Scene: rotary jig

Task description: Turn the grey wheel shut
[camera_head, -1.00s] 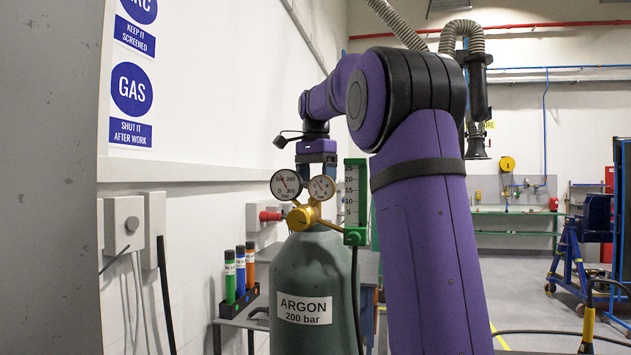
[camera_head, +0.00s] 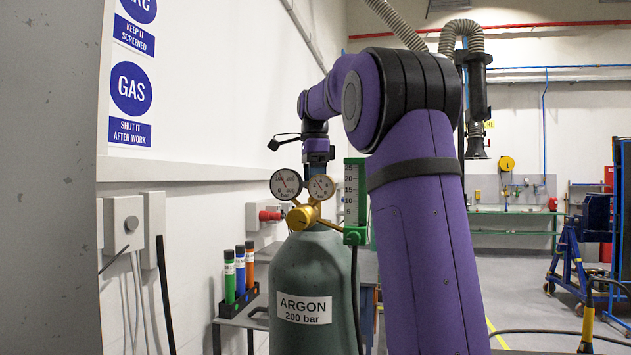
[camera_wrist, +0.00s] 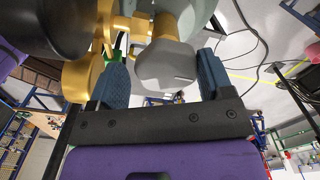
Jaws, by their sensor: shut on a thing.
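The grey wheel (camera_wrist: 166,68) is a faceted grey knob seen close up in the wrist view. My gripper (camera_wrist: 160,82) has one blue finger on each side of it and is shut on it. The green gas cylinder (camera_head: 313,262), labelled ARGON 200 bar, stands upright below the brass regulator (camera_head: 303,217).
A flowmeter (camera_head: 355,200) stands close to the right of the gauges. A rack (camera_head: 238,303) with three coloured tubes sits on a bench at left. A wall box with a red knob (camera_head: 270,216) is behind. The wall is close at left.

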